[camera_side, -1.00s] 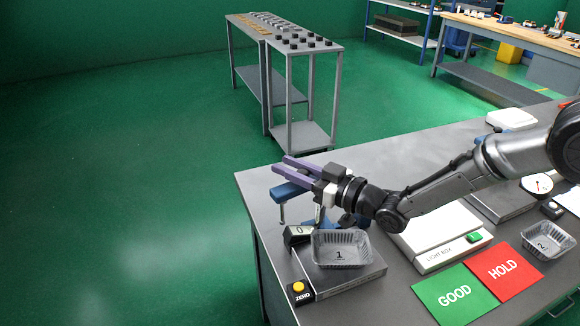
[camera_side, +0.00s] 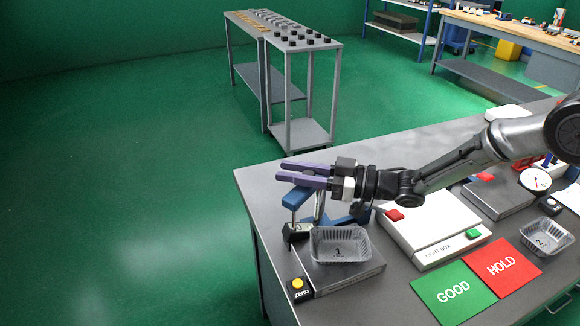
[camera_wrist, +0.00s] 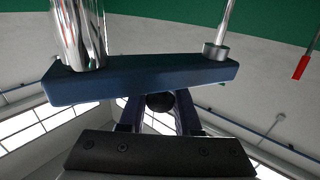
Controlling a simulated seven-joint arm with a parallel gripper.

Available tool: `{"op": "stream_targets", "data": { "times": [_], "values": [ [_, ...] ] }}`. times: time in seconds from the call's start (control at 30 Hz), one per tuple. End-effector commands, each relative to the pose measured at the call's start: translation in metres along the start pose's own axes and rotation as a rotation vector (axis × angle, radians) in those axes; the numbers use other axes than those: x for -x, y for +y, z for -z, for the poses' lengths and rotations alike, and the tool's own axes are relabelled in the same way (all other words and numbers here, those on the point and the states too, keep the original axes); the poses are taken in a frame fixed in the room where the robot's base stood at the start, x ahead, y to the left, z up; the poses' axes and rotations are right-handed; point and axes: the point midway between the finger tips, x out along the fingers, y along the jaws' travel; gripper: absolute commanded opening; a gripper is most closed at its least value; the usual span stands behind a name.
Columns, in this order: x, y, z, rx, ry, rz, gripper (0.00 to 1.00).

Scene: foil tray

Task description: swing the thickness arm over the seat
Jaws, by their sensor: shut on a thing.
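My gripper (camera_side: 305,175), with purple fingers pointing left, is over the back left of the bench. In the wrist view a black knob (camera_wrist: 160,102) sits between the fingers (camera_wrist: 158,115), and the gripper is shut on it. The knob is at the blue thickness arm (camera_wrist: 140,80), which carries a chrome post (camera_wrist: 80,30) at one end and a thin rod with a collar (camera_wrist: 215,50) at the other. In the side view the blue arm (camera_side: 297,197) shows below the fingers, partly covered. I cannot make out the seat.
Clear tray 1 (camera_side: 340,257) stands on the scale (camera_side: 350,279) just in front. The light box (camera_side: 430,228), green GOOD card (camera_side: 454,295), red HOLD card (camera_side: 502,267), tray 2 (camera_side: 547,231) and a dial gauge (camera_side: 535,180) are to the right.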

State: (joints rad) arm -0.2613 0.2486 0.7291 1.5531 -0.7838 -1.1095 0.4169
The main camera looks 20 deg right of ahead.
Motion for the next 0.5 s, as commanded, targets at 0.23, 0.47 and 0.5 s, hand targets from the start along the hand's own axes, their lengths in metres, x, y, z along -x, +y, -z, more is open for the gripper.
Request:
{"op": "stream_targets", "data": {
  "times": [0.23, 0.47, 0.5],
  "values": [
    [0.013, -0.007, -0.001, -0.003, 0.000, 0.229, 0.00],
    [0.027, -0.014, -0.001, -0.002, 0.000, 0.449, 0.00],
    [0.029, -0.015, -0.001, -0.002, 0.000, 0.487, 0.00]
  ]
}}
